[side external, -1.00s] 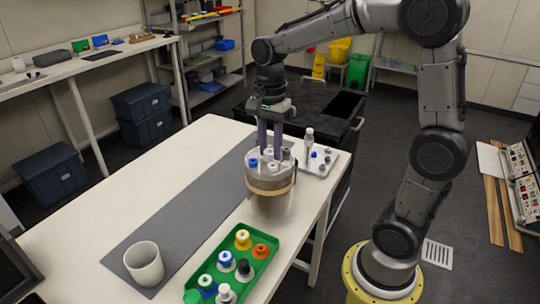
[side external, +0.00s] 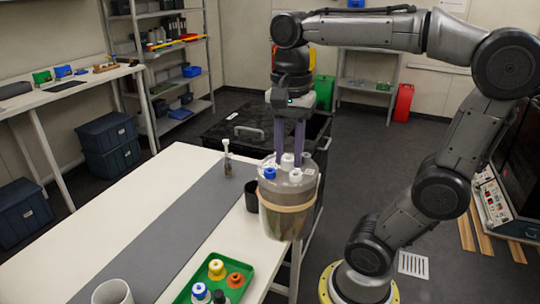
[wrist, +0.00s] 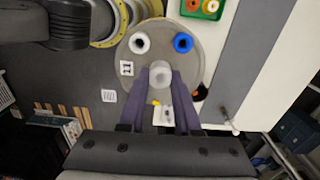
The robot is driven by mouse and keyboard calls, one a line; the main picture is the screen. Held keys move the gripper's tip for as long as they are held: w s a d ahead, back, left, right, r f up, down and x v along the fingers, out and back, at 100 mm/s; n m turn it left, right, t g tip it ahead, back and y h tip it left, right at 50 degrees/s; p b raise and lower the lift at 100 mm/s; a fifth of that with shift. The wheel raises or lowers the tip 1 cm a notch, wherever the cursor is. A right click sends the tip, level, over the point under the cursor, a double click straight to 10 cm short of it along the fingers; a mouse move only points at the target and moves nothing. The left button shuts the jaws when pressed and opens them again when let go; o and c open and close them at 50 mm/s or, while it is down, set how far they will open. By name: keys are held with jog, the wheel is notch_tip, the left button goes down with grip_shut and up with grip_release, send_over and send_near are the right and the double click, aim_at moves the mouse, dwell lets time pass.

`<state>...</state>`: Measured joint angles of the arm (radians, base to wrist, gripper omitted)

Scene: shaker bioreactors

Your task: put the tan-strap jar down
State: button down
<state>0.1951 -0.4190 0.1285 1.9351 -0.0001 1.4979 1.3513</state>
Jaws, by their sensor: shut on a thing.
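The tan-strap jar (side external: 286,222) is a clear, cloudy vessel with a tan band around it and a lid with blue and white caps. My gripper (side external: 289,154) is above it, its two purple fingers shut on the pale central port of the lid. In the wrist view my gripper (wrist: 160,78) holds that port, with the grey round lid (wrist: 163,28) below it. The jar hangs upright at the table's right edge. It hides part of that edge, and I cannot tell its exact height.
The white table (side external: 150,210) carries a grey mat (side external: 165,235), a small bottle (side external: 227,160) and a dark cup (side external: 251,197) close to the jar. A green tray (side external: 242,266) with colored caps and a white beaker (side external: 113,292) are nearer the camera. Much of the mat is clear.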

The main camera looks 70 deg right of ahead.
jog(key=shift+s+a+r, duration=0.1)
jog(key=shift+s+r, duration=0.2)
jog(key=shift+s, duration=0.1)
jog(key=w+a+r+m, duration=0.1)
jog(key=w+a+r, duration=0.15)
jog(key=w, duration=0.55)
jog(key=w+a+r, duration=0.1)
jog(key=w+a, duration=0.2)
jog(key=w, duration=0.4)
jog(key=w+a+f, duration=0.4)
jog(key=w+f, duration=0.3)
jog(key=w, duration=0.1)
jog(key=w+a+f, duration=0.3)
jog(key=w+f, duration=0.5)
jog(key=shift+w+a+f+n, duration=0.3)
jog(key=shift+w+a+n, duration=0.1)
jog(key=shift+f, duration=0.1)
